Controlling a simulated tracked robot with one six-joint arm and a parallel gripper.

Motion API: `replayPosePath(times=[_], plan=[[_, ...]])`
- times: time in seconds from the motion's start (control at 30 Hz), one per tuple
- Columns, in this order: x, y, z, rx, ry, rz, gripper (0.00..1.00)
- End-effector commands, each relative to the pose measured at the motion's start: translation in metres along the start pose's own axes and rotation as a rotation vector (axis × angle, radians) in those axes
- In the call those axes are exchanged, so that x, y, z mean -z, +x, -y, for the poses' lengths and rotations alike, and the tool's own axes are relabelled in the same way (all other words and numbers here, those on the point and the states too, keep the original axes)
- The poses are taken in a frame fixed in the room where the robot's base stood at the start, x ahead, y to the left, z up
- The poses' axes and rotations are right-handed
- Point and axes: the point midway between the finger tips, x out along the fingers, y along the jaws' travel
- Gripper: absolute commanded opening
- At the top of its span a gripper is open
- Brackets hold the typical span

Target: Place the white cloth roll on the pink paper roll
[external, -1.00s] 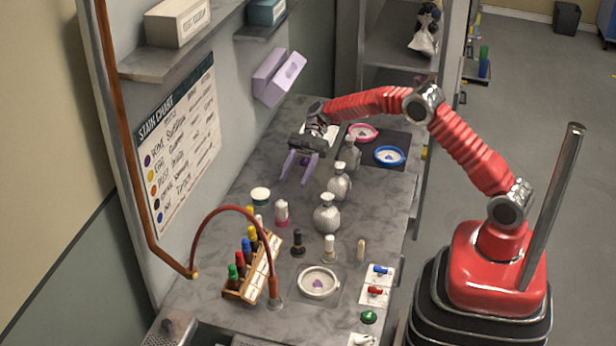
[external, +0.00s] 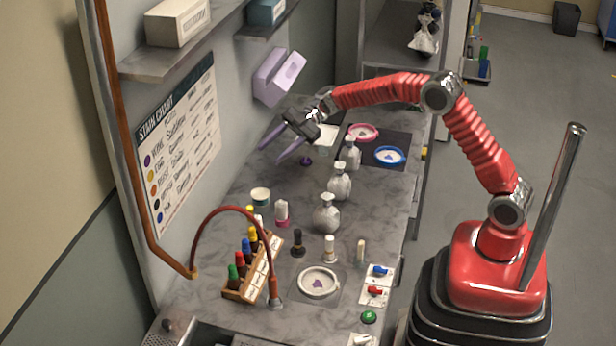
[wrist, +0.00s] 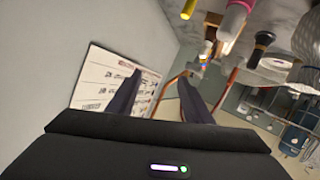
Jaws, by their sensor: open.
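My gripper (external: 273,154) is open and empty, raised above the back of the bench with its fingers slanting toward the wall at left. Its two dark fingers stand apart in the wrist view (wrist: 160,77). A small pink-and-white upright piece (external: 281,211) stands mid-bench, well in front of the gripper. I cannot tell whether it is the pink paper roll alone or the white cloth roll on the pink one. It seems to show near the top of the wrist view (wrist: 234,22). A short pale cylinder with a green band (external: 260,196) stands just left of it.
Several silvery flasks (external: 326,214) line the bench's right side. A rack of coloured-cap bottles (external: 250,268) and a red curved hose (external: 205,223) are at front left. Pink (external: 363,133) and blue (external: 389,155) rings lie at the back. A stain chart (external: 183,150) hangs on the wall.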

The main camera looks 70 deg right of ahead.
Motion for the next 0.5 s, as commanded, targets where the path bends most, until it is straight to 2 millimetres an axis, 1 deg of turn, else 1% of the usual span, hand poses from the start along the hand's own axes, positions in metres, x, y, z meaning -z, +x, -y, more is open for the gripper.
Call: replayPosePath(times=[0.03, 0.2, 0.33, 0.5], plan=[[0.019, -0.002, -0.008, -0.059, -0.018, 0.0, 0.46], [0.065, -0.016, -0.036, -0.267, -0.05, 0.014, 0.46], [0.096, -0.034, -0.051, -0.417, -0.056, 0.035, 0.46], [0.127, -0.064, -0.059, -0.598, -0.037, 0.077, 0.46]])
